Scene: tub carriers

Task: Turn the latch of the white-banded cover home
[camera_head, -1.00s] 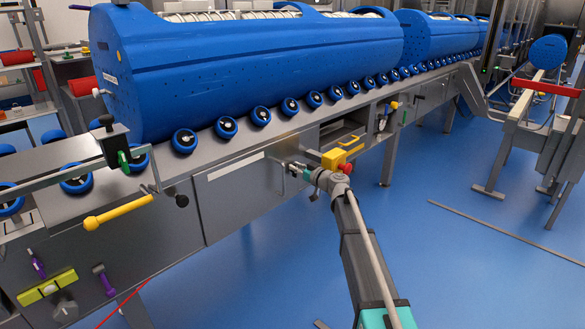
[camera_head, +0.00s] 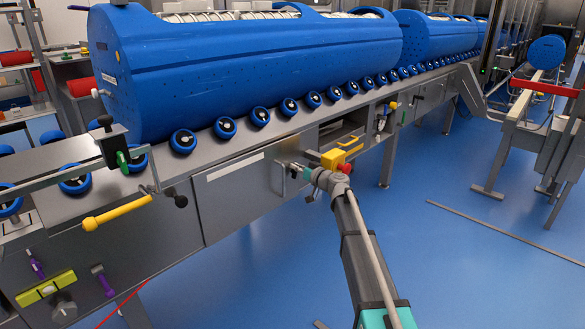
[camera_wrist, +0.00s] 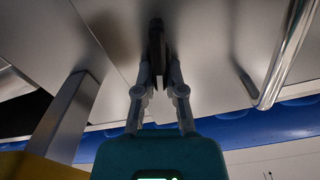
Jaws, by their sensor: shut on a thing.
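The white-banded cover (camera_head: 228,188) is a grey panel on the side of the conveyor frame, with a white strip along its upper part. It looks closed, lying about flush with the frame. My gripper (camera_head: 293,169) is at the cover's right end. In the wrist view my gripper (camera_wrist: 158,60) has its two fingers closed on a dark, thin latch (camera_wrist: 156,46) standing out from the grey panel. The latch is mostly hidden by the fingers in the head view, so its exact angle is hard to read there.
A bright bar handle (camera_wrist: 287,62) stands close beside my fingers. A yellow box (camera_head: 333,158) with a red button (camera_head: 345,168) is just right of my wrist. Blue rollers (camera_head: 260,117) and a big blue tub (camera_head: 250,60) are above.

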